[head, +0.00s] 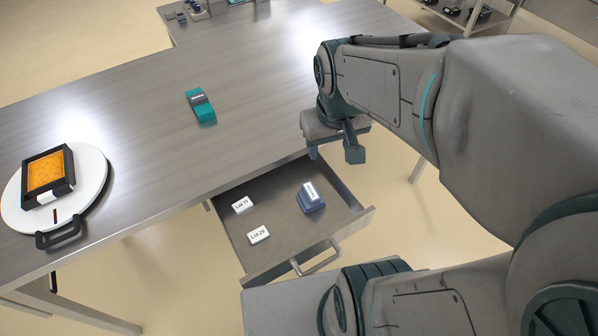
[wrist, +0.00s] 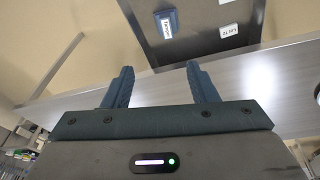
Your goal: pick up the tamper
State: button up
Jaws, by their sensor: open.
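The tamper (head: 312,200) is a blue block with a white label on top. It lies in the right part of the open drawer (head: 284,262). In the wrist view the labelled tamper (wrist: 166,24) shows near the top, beyond the fingers. My gripper (head: 333,154) is open and empty, above and behind the drawer near the table's front edge, apart from the tamper. Its two blue fingers (wrist: 160,82) stand well apart in the wrist view, with nothing between them.
Two white lot tags, one (head: 242,204) and another (head: 259,236), lie in the drawer's left part. The drawer's handle (head: 318,260) faces front. A teal device (head: 201,106) and a white disc (head: 94,166) bearing a black tray (head: 69,172) with orange contents are on the table (head: 130,120).

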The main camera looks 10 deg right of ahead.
aim_at(311, 191)
jog(key=w+f+g+b, duration=0.1)
jog(key=w+f+b, duration=0.1)
jog(key=f, duration=0.6)
jog(key=w+f+n+b, duration=0.1)
jog(key=w+f, duration=0.3)
jog(key=f, duration=0.5)
jog(key=w+f+g+b, duration=0.1)
jog(key=w+f+b, duration=0.2)
jog(key=f, duration=0.5)
jog(key=shift+f+n+g+y, duration=0.3)
jog(key=shift+f, duration=0.1)
jog(key=shift+w+a+f, duration=0.1)
jog(key=shift+a+f, duration=0.05)
jog(key=shift+f, duration=1.25)
jog(key=shift+w+a+f, duration=0.1)
jog(key=shift+f, duration=1.25)
grip_shut()
jog(key=shift+r, duration=0.2)
